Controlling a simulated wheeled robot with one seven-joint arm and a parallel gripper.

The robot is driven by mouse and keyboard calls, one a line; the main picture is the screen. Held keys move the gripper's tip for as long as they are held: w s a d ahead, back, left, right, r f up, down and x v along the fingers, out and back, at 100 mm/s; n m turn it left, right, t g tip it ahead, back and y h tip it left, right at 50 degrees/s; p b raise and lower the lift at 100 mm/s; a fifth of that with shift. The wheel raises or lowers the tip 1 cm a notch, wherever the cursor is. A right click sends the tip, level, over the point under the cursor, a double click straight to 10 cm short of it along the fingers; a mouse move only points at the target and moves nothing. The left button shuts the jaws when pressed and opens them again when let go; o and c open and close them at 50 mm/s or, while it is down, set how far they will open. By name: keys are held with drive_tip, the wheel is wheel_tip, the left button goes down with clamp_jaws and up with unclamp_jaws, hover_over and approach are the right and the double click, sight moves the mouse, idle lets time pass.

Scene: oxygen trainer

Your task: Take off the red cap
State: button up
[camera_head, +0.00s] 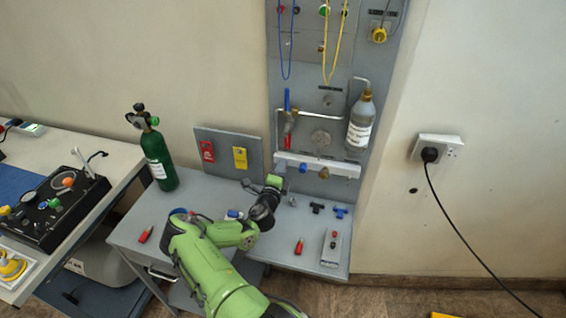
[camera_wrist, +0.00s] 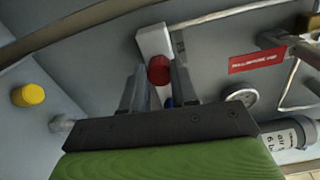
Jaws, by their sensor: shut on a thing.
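The red cap (camera_wrist: 159,70) sits at the white manifold bar in the wrist view. My gripper (camera_wrist: 157,80) has one finger on each side of it and is shut on it. In the head view my gripper (camera_head: 274,181) reaches the left end of the white bar (camera_head: 330,167) on the grey wall panel. The red cap is hidden there behind my gripper. I cannot tell whether the cap is still seated on the bar.
A blue piece (camera_head: 303,167) is on the bar, right of my gripper. A green cylinder (camera_head: 158,158) stands on the bench at left. Small red and blue parts lie on the bench near my arm.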

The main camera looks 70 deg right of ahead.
drive_tip(key=n+p, duration=0.2)
drive_tip(key=n, duration=0.1)
drive_tip(key=o, duration=1)
drive_tip(key=a+m, duration=0.2)
drive_tip(key=m, duration=0.1)
drive_tip(key=shift+s+a, duration=0.15)
